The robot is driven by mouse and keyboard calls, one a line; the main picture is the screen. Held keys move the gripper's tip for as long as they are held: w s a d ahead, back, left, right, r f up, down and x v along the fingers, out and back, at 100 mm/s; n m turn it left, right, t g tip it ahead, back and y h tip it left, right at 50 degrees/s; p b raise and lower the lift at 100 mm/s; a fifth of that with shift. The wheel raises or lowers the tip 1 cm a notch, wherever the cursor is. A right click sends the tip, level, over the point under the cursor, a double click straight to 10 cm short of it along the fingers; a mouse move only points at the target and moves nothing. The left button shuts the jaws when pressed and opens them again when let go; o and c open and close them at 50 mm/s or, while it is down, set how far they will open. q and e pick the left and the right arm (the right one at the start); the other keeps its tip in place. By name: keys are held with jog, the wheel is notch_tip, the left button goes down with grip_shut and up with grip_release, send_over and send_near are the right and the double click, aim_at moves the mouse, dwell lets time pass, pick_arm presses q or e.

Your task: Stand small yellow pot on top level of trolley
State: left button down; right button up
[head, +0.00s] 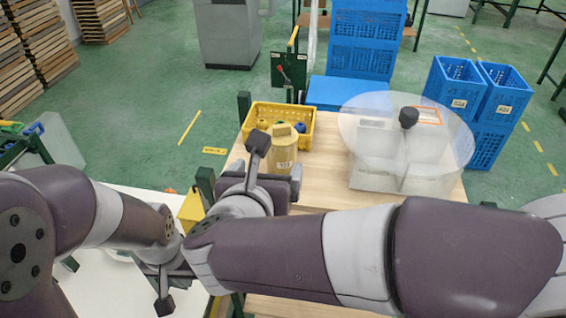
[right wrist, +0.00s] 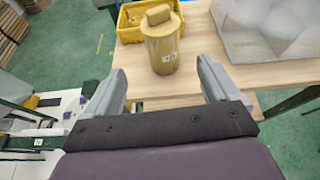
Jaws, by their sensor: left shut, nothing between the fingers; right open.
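The small yellow pot (head: 283,158) is an ochre cylinder with a block-like knob and a pale label. It stands upright on a light wooden top (head: 325,190) with dark green corner posts, which looks like the trolley's. The right wrist view shows the pot (right wrist: 162,48) just beyond my right fingertips. My right gripper (head: 268,180) is open and empty, its fingers pointing at the pot from the near side; it also shows in the right wrist view (right wrist: 166,75). My left gripper (head: 166,272) is shut and empty at lower left, its fingers largely hidden.
A yellow crate (head: 264,113) with small coloured items stands behind the pot. A clear round disc with a dark knob (head: 409,117) sits over a grey box (head: 385,178) at right. Blue crates (head: 362,45) stand behind. A partly hidden yellow object (head: 190,213) is at lower left.

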aim_at(279, 159)
jog(key=shift+m, duration=0.3)
jog(key=p+x, duration=0.1)
jog(key=x, duration=0.3)
jog(key=p+x, duration=0.2)
jog(key=x, duration=0.2)
jog(key=p+x, duration=0.1)
jog(key=x, duration=0.3)
jog(key=shift+d+f+p, duration=0.25)
jog(key=shift+f+p, duration=0.05)
jog(key=shift+f, duration=0.2)
jog(key=shift+w+f, duration=0.2)
jog(key=shift+f, duration=0.05)
jog(key=shift+s, duration=0.15)
jog(key=c, duration=1)
jog(key=shift+r, duration=0.1)
jog(key=c, duration=0.5)
jog(key=shift+r, duration=0.1)
